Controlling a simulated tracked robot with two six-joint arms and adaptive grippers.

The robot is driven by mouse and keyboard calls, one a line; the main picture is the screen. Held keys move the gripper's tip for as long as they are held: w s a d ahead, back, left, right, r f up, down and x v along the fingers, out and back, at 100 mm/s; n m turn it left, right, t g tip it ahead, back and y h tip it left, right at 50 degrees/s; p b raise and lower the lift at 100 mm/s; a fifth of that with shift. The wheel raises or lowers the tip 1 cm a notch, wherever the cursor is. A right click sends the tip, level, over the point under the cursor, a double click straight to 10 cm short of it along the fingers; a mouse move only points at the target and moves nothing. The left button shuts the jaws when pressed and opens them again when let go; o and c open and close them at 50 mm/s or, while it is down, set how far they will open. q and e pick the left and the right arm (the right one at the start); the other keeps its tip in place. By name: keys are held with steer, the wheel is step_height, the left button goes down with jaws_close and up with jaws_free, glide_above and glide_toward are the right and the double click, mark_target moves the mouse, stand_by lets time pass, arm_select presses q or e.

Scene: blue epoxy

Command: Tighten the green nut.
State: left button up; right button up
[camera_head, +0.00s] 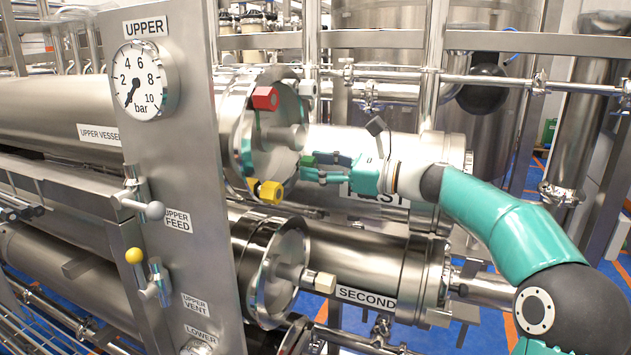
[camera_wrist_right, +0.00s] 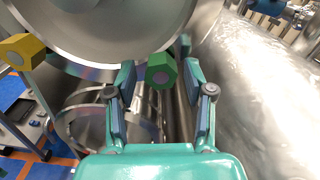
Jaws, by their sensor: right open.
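The green nut (camera_head: 307,159) sits at the rim of the upper vessel's round end flange (camera_head: 277,130), on its right side. In the right wrist view the green nut (camera_wrist_right: 161,72) shows its hexagonal face with a grey round centre, between and just beyond my fingers. My right gripper (camera_head: 311,170) is teal and open, reaching in from the right with its fingertips close to the nut. In the wrist view the right gripper's (camera_wrist_right: 160,88) two fingers stand apart, one on each side of the nut; I cannot tell whether either touches it. My left gripper does not show.
A red nut (camera_head: 265,98) and a yellow nut (camera_head: 270,192) sit on the same flange, above and below. A second flanged vessel (camera_head: 290,268) lies below. A steel panel (camera_head: 180,200) with gauge (camera_head: 139,80) and valve handles stands left. Pipes run behind.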

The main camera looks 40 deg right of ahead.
steer(key=n+b, duration=0.3)
steer(key=n, duration=0.4)
steer(key=shift+w+f+n, duration=0.1)
steer(key=shift+n, duration=0.2)
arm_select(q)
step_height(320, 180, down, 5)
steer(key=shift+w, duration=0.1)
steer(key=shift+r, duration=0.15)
